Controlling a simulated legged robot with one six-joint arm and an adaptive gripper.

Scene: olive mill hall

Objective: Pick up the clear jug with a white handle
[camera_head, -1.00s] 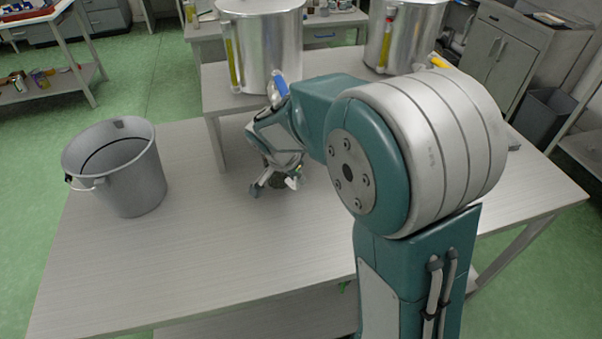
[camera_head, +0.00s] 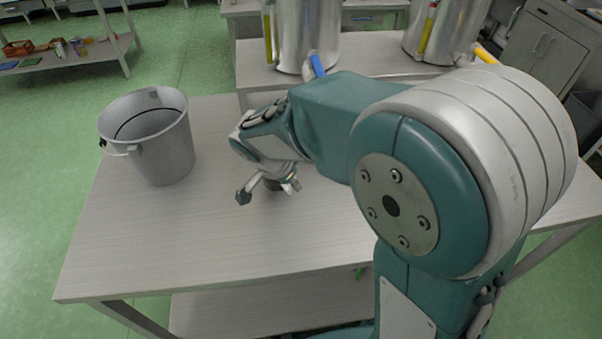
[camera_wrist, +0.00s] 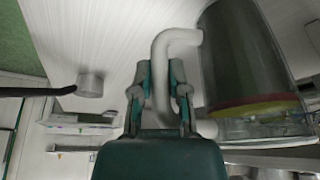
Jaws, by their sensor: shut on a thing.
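The clear jug (camera_wrist: 250,75) is at the right in the wrist view, with dark contents and a reddish-yellow band near one end. Its white handle (camera_wrist: 161,75) curves between the fingers of my gripper (camera_wrist: 159,95), which is shut on it. In the head view my gripper (camera_head: 267,188) is low over the table, right of the bucket. The jug cannot be made out there; my arm blocks much of that area. I cannot tell whether the jug touches the table.
A grey bucket (camera_head: 150,145) stands on the table (camera_head: 200,255) at left. Two steel tanks with taps (camera_head: 305,35) (camera_head: 445,30) stand on a raised bench behind. The front-left table is clear.

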